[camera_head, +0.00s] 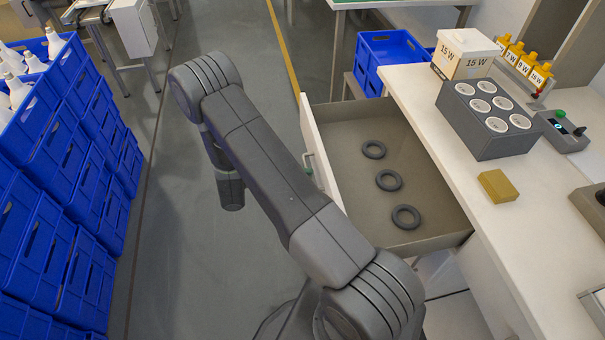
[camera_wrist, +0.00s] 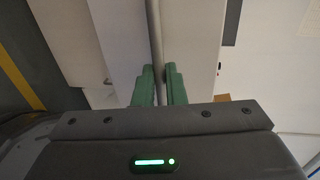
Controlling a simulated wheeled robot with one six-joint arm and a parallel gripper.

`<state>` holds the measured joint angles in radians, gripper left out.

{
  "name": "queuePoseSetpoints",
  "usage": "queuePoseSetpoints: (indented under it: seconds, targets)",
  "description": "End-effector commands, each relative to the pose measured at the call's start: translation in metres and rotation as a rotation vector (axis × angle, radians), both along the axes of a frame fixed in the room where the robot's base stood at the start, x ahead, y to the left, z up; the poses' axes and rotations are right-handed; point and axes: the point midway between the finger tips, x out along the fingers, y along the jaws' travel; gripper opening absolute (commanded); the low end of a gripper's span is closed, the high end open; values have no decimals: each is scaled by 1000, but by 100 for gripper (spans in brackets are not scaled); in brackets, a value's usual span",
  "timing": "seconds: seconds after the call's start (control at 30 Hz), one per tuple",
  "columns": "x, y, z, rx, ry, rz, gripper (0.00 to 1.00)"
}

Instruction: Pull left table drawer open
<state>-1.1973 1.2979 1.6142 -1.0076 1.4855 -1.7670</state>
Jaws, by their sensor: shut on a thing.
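The table drawer (camera_head: 345,122) stands well open from the white table (camera_head: 425,95), with its white front panel (camera_head: 322,150) toward my arm. Three dark grey rings (camera_head: 388,181) lie apart in a row on its floor. In the wrist view the drawer's grey bar handle (camera_wrist: 155,30) runs between the green fingers of my gripper (camera_wrist: 159,72), which is shut on it. In the head view part of the handle (camera_head: 307,160) shows on the drawer front; my arm hides most of my gripper there.
Stacked blue crates (camera_head: 60,170) with white bottles stand at left. Open floor (camera_head: 190,240) lies between them and the drawer. On the table are a grey block with round white-topped slots (camera_head: 480,140), a 15 W box (camera_head: 465,52) and a yellow block (camera_head: 498,186). Blue crates (camera_head: 392,50) stand behind the drawer.

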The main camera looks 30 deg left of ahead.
Motion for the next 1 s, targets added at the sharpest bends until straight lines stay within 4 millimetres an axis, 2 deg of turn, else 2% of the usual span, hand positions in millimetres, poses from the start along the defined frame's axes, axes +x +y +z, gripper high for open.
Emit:
queuePoseSetpoints:
  seconds: [0.27, 0.3, 0.37, 0.4, 0.77, 0.87, 1.0]
  targets:
    - [0, 0, 0, 2, 0, 1, 0]
    - [0, 0, 0, 2, 0, 1, 18]
    - [0, 0, 0, 2, 0, 1, 30]
    - [0, 0, 0, 2, 0, 1, 32]
    - [-4, 6, 1, 2, -1, 2, 32]
    - [-12, 17, 3, 4, -2, 3, 32]
    - [-31, 41, 9, 5, -3, 4, 32]
